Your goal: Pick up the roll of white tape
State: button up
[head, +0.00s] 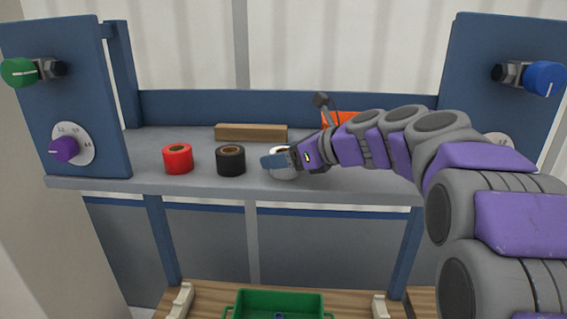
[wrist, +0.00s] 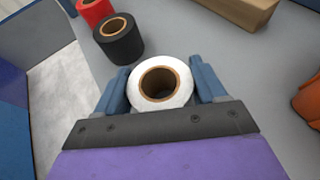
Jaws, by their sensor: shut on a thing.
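The roll of white tape (wrist: 143,99) sits between the two blue fingers of my gripper (wrist: 160,88) in the wrist view, its brown core facing up. My gripper is shut on it, one finger at each side. In the head view, my gripper (head: 280,161) hides much of the white roll (head: 284,176), which is at the grey shelf (head: 330,183) to the right of the black roll. I cannot tell whether the roll touches the shelf.
A black roll (head: 230,161) and a red roll (head: 178,160) stand to the left on the shelf. A wooden block (head: 251,133) lies behind. An orange object (head: 340,119) is partly hidden behind my arm. A green crate (head: 279,301) is below.

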jog(key=shift+d, duration=0.2)
jog(key=shift+c, duration=1.4)
jog(key=shift+d, duration=0.2)
jog(key=shift+r, duration=0.2)
